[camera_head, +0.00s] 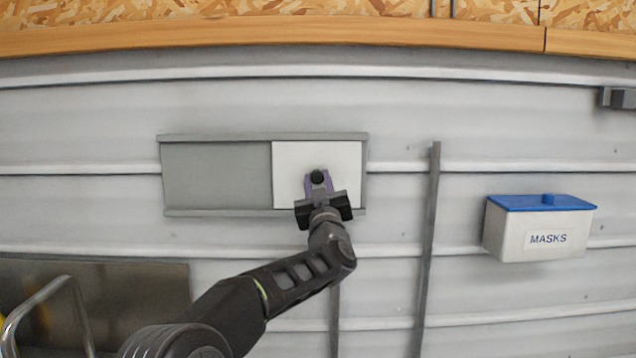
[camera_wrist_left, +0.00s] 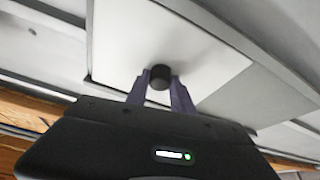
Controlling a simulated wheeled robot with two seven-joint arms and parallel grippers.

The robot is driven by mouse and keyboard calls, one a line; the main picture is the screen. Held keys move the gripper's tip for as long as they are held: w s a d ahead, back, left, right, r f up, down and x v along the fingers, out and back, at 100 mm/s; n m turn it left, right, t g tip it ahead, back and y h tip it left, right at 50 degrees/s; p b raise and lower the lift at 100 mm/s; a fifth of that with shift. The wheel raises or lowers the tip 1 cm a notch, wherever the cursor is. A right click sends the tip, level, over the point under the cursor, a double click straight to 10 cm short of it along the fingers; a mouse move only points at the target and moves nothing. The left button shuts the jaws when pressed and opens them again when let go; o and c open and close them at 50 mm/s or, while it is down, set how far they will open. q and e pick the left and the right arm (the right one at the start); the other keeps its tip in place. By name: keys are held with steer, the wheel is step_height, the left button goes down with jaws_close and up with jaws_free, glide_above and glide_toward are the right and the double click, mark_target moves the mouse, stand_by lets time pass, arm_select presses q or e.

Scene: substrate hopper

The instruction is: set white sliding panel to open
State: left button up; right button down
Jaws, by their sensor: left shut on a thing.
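The white sliding panel (camera_head: 292,163) sits in the right half of a grey frame (camera_head: 230,137) with rails above and below. The left half of the frame is a plain grey panel (camera_head: 217,176). A round black knob (camera_head: 317,176) stands out from the white panel. My left gripper (camera_head: 318,182) is at the knob, its purple fingers on either side of it and shut on it. In the left wrist view the fingers flank the black knob (camera_wrist_left: 160,78) against the white panel (camera_wrist_left: 120,38). My right gripper is not in view.
A white masks box (camera_head: 540,231) with a blue lid hangs on the wall at the right. A vertical grey strip (camera_head: 428,240) stands between it and the frame. A wooden ledge (camera_head: 270,31) runs across the top. A metal rail (camera_head: 45,307) is at lower left.

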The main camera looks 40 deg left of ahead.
arm_select(q)
jaws_close()
stand_by(0.8)
